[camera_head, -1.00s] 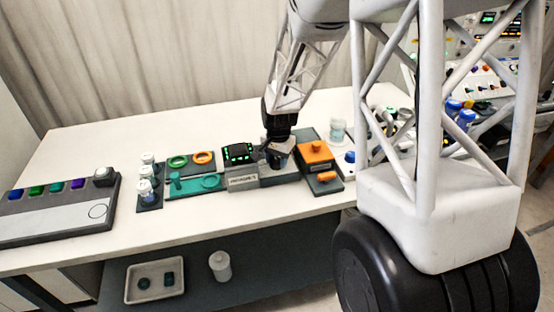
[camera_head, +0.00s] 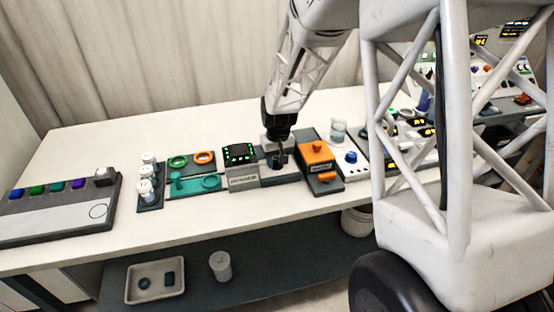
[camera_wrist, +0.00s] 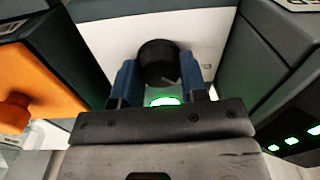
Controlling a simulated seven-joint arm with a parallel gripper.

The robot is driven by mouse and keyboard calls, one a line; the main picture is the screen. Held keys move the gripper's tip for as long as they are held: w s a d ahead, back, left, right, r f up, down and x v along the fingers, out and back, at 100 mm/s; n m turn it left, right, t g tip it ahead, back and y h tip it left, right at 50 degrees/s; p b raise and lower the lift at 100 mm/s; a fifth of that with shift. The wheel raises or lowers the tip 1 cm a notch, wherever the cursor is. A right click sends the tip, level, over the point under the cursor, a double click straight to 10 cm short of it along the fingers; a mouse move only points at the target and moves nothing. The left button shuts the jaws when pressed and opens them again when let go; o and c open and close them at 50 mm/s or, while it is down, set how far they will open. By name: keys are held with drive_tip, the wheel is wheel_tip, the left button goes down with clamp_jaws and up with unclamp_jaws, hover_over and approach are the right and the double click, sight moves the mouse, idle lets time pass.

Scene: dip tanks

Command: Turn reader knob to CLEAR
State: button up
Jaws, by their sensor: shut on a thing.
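The reader (camera_head: 240,155) is a grey unit with a dark panel of green lights, standing mid-table. Its knob (camera_wrist: 158,62) is a dark round knob in the wrist view, with a pale mark on its lower right and a green light just below it. My gripper (camera_wrist: 160,80) has its two blue fingers on either side of the knob and is shut on it. In the head view my gripper (camera_head: 278,160) points down at the reader's right part and hides the knob. I cannot read any label by the knob.
An orange-topped unit (camera_head: 316,150) stands close on the right. A teal tray (camera_head: 195,184) and rings lie left of the reader. A small panel with a blue knob (camera_head: 351,157) and a glass beaker (camera_head: 338,130) stand further right. The table's back is clear.

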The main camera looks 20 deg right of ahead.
sight(277, 159)
drive_tip(key=shift+n, duration=1)
drive_tip(key=o, duration=0.9)
drive_tip(key=shift+r, duration=0.1)
drive_tip(key=shift+d+r, duration=0.1)
drive_tip(key=shift+r, duration=3.75)
